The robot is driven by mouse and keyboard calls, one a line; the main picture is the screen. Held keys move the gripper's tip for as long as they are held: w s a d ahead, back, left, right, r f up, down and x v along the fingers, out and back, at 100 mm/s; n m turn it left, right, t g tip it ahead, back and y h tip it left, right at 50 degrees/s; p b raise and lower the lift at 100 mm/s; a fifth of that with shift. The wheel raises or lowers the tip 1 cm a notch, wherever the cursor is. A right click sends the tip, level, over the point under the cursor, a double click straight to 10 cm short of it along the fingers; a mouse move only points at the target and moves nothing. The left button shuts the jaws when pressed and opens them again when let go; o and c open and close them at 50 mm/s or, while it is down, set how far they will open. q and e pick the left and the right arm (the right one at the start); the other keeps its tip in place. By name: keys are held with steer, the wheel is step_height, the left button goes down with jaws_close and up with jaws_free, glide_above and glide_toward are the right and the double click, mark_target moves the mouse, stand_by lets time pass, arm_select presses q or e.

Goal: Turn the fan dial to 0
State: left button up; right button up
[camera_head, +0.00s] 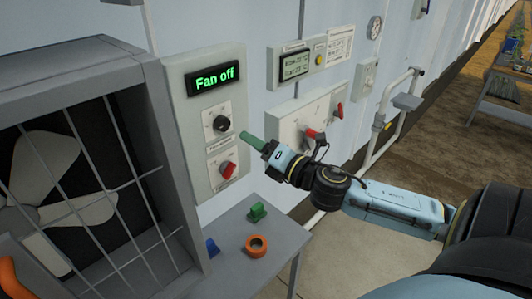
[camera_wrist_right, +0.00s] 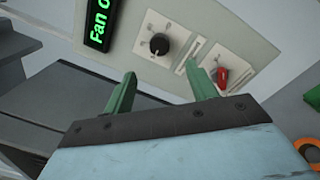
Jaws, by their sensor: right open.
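The fan control panel (camera_head: 200,150) is a pale box on the wall. Its display (camera_head: 213,78) reads "Fan off" in green. Below it is a round black dial (camera_head: 221,123) on a white plate, and under that a red switch knob (camera_head: 229,169). In the right wrist view the black dial (camera_wrist_right: 159,44) and the red knob (camera_wrist_right: 222,76) both lie beyond the fingertips. My right gripper (camera_head: 252,141) has green fingers, just right of the panel and apart from the dial. In the wrist view the right gripper (camera_wrist_right: 160,82) is open and empty. The left gripper is not seen.
A large caged fan (camera_head: 80,170) fills the left. A grey table (camera_head: 225,250) below the panel holds an orange ring (camera_head: 257,246), a green piece (camera_head: 258,211) and a blue piece (camera_head: 212,247). Another wall panel (camera_head: 305,120) with red handles stands behind my right arm.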

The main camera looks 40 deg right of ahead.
steer(key=shift+s+d, duration=0.1)
steer(key=shift+s, duration=1.1)
